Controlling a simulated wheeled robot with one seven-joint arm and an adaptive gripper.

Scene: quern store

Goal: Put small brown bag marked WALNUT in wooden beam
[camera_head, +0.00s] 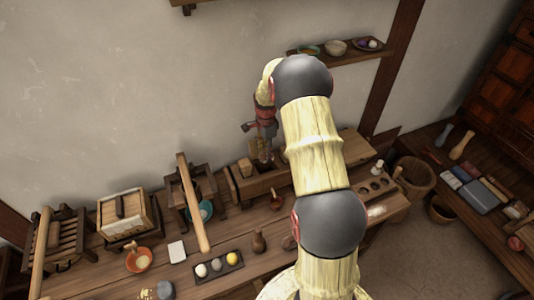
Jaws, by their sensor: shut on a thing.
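My gripper (265,147) points down near the back wall, above a thick wooden beam (265,188) with a hollowed top on the bench. It is shut on a small brown thing (264,158), which looks like the bag; the fingers partly hide it and no WALNUT lettering is readable. The held thing is over or within the beam's hollow; I cannot tell whether it touches the wood. A small tan block-like thing (245,167) sits at the beam's left part.
A slanting wooden pole (193,205) on a frame stands left of the beam. A wall shelf (350,53) holds bowls.

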